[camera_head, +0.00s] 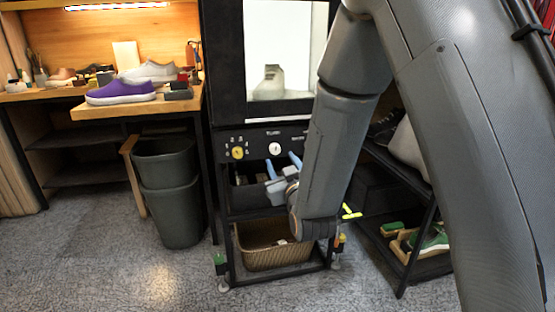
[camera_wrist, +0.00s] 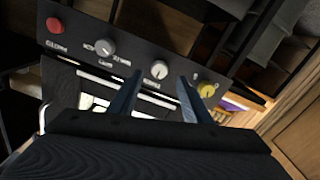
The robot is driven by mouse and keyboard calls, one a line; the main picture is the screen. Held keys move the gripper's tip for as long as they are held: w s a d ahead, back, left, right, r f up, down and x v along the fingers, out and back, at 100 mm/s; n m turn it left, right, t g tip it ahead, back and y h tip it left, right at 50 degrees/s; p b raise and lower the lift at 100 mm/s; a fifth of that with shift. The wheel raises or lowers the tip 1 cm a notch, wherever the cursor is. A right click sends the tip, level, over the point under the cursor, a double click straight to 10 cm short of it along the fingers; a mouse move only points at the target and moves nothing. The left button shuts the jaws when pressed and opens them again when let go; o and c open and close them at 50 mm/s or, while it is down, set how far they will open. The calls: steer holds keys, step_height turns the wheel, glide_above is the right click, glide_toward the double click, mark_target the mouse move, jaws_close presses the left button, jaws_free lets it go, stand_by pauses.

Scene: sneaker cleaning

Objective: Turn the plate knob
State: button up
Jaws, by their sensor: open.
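A dark control panel (camera_head: 222,143) sits on the front of a black cabinet, under its lit window. A yellow knob (camera_head: 237,152) is at its left and a white knob (camera_head: 275,148) right of it. In the wrist view, the panel carries a red button (camera_wrist: 54,24), a grey knob (camera_wrist: 105,47), the white knob (camera_wrist: 159,69) and the yellow knob (camera_wrist: 207,89). The labels are too blurred to tell which is the plate knob. My gripper (camera_head: 282,163) is open and empty, just below the white knob. In the wrist view its fingers (camera_wrist: 160,80) flank that knob's line, apparently without touching it.
A shoe (camera_head: 268,83) stands behind the cabinet window. A wicker basket (camera_head: 262,257) is on the lower shelf. Grey bins (camera_head: 168,190) and a workbench with a purple sneaker (camera_head: 120,92) stand left. A shoe rack (camera_head: 415,268) stands right.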

mark_target(275, 152)
steer(key=shift+b+x, duration=0.6)
steer(key=shift+x, duration=2.55)
steer(key=c, duration=1)
steer(key=shift+c, duration=0.2)
steer(key=shift+m, duration=0.4)
steer(key=m+p, duration=0.2)
steer(key=m, duration=0.3)
steer(key=shift+a+m, duration=0.1)
steer(key=shift+m, duration=0.2)
steer(key=m+p, duration=0.1)
steer(key=m, duration=0.6)
